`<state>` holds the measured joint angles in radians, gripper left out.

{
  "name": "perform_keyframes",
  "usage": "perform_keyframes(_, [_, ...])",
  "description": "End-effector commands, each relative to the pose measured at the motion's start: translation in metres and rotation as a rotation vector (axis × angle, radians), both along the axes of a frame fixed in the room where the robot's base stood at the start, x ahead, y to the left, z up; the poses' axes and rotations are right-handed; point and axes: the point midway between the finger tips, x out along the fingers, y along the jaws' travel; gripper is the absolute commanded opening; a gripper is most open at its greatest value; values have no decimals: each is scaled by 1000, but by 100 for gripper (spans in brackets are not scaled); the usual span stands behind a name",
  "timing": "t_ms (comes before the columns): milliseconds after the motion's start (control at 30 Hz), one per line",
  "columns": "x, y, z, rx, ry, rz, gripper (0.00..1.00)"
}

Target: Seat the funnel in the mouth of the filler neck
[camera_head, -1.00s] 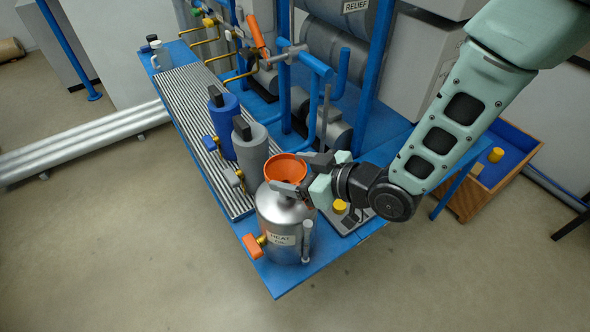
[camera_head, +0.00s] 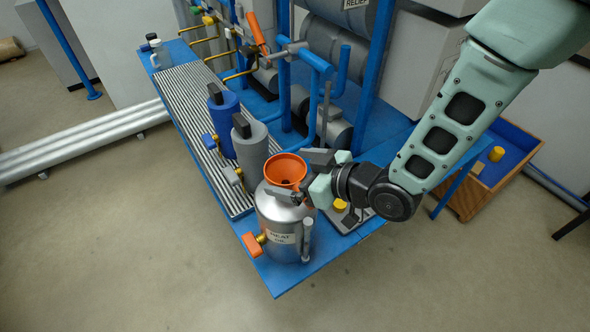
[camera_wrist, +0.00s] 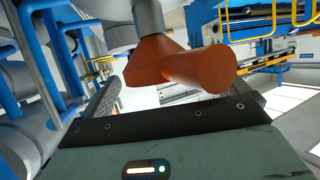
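The orange funnel (camera_head: 287,167) stands mouth up on top of the silver canister (camera_head: 283,220) labelled HEAT. In the wrist view, which looks upside down, the orange funnel (camera_wrist: 148,62) meets the grey filler neck (camera_wrist: 149,14) with its narrow end. An orange cylindrical stub on the funnel points toward the camera. The inside of the neck is hidden, so I cannot see how deep the spout sits. My gripper (camera_head: 286,173) is open, one finger on either side of the funnel, with visible gaps in the wrist view.
A grey cylinder (camera_head: 250,150) and a blue cylinder (camera_head: 223,118) stand close behind the canister on the blue bench (camera_head: 290,277). An orange-handled valve (camera_head: 253,245) sticks out at the canister's lower left. Blue pipes rise behind. The floor in front is clear.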

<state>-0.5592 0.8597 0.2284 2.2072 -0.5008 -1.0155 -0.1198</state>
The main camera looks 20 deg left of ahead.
Motion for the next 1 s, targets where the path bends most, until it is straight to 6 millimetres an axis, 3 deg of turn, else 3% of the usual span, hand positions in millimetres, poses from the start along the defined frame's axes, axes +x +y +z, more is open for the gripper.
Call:
perform_keyframes(367, [-3,-12,4,-1,0,-1,99])
perform_keyframes(900, [-33,-105,44,0,-1,-4,99])
perform_keyframes(1000, [-35,-107,52,-2,3,1,99])
